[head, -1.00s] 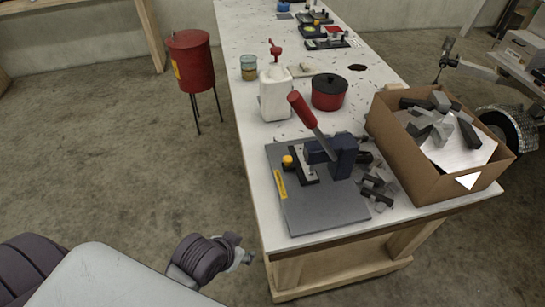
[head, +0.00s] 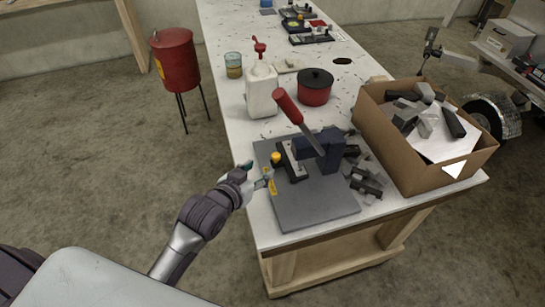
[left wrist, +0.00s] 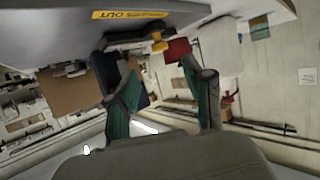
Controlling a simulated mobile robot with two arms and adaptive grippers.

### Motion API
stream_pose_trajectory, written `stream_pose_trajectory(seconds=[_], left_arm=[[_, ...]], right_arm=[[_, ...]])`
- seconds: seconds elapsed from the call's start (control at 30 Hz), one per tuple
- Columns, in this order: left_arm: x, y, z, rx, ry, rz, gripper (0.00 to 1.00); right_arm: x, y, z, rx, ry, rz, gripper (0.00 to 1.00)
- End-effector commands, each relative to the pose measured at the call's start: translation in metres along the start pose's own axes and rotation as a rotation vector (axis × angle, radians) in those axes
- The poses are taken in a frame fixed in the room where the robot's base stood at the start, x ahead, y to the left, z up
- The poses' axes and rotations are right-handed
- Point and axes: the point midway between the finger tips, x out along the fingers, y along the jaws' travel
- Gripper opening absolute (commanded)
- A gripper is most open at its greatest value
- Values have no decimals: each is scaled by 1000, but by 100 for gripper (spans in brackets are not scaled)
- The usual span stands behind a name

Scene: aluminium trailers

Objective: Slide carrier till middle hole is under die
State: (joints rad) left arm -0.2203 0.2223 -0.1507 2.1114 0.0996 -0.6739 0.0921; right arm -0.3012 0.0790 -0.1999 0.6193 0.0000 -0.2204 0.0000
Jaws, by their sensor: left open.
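The press (head: 322,150) is dark blue with a red-handled lever (head: 286,105) and stands on a grey base plate (head: 310,205). The carrier (head: 291,160) is a narrow dark slide with a light top, running in beside the press. A yellow knob (head: 275,158) sits at its left end. Its holes and the die cannot be made out. My left gripper (head: 258,174) is open and empty at the plate's left edge, just left of the knob. In the left wrist view the knob (left wrist: 160,46) lies beyond the open green-padded fingers (left wrist: 162,76). My right gripper is not in view.
A cardboard box (head: 420,165) of metal pieces stands to the right, with loose pieces (head: 367,182) beside the press. A white jug (head: 261,92), a red pot (head: 315,88) and a jar (head: 233,66) stand behind. A red drum (head: 175,60) stands on the floor left of the table.

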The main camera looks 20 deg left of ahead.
Motion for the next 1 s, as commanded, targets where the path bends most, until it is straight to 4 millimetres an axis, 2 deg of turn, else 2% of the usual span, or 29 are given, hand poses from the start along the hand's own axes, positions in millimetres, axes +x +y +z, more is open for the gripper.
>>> stream_pose_trajectory(seconds=[0.03, 0.2, 0.4, 0.6, 0.83, 0.87, 1.0], left_arm=[[12, 0, -2, 0, 0, -1, 52], [48, 0, -1, -1, -1, 0, 52], [76, 0, 0, -1, -1, 0, 52], [87, 0, 0, 0, -2, 0, 52], [88, 0, 1, 0, -2, 0, 52], [88, 0, 1, 0, -2, 0, 50], [87, 0, 1, 0, -2, 0, 27]], right_arm=[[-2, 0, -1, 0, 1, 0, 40], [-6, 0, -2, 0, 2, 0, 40], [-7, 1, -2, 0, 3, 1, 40], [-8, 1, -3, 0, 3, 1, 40], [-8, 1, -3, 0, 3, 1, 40], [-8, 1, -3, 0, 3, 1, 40], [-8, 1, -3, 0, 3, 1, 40]])
